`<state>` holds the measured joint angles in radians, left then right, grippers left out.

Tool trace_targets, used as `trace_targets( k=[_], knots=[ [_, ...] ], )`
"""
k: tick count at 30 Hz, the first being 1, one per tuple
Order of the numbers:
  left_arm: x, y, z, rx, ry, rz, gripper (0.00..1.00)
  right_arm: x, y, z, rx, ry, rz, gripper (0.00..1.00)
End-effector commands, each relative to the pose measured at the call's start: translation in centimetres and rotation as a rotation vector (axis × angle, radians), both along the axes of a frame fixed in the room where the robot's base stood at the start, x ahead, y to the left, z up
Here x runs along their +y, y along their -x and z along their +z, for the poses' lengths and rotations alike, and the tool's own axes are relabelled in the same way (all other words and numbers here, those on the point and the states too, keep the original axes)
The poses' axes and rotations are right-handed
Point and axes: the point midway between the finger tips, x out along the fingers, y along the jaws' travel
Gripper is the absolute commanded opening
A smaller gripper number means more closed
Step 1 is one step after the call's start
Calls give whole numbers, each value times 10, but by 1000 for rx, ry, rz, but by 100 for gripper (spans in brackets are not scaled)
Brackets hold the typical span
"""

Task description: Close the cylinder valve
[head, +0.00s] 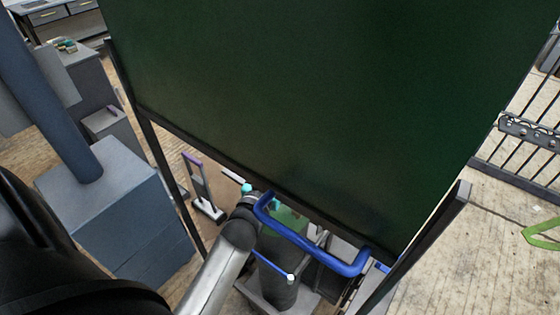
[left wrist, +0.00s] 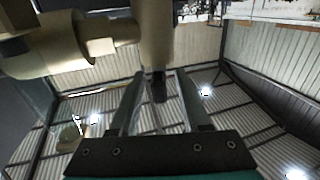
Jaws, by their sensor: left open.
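In the head view, a gas cylinder (head: 277,285) with a dark body stands on a cart with a blue handle (head: 312,238). A large dark green panel (head: 320,90) covers the cylinder's upper part and valve. My left arm reaches in from the lower left to the panel's lower edge, where its fingers cannot be made out. In the left wrist view, my left gripper (left wrist: 160,75) is open. Its two fingers point at a beige valve-like part (left wrist: 155,35), which shows between and beyond the fingertips. I see no contact. My right gripper is not in view.
Black posts (head: 160,150) frame the panel on both sides. A grey-blue cabinet (head: 120,220) stands at the left. A small stand with a purple handle (head: 193,160) is behind the left post.

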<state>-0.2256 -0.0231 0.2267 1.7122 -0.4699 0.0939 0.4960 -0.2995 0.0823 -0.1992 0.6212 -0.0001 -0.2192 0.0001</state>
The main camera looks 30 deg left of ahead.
Motion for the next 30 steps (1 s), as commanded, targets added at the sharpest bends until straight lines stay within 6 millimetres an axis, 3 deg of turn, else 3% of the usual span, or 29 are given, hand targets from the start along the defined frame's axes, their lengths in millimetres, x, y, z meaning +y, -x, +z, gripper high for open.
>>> trace_targets(
  k=[7, 19, 30],
  knots=[
    [0, 0, 0, 0, 0, 0, 46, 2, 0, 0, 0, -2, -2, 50],
    [0, 0, 0, -1, 1, 0, 1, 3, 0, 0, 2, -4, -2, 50],
    [0, 0, 0, -1, 1, 0, 0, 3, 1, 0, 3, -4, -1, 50]
  ],
)
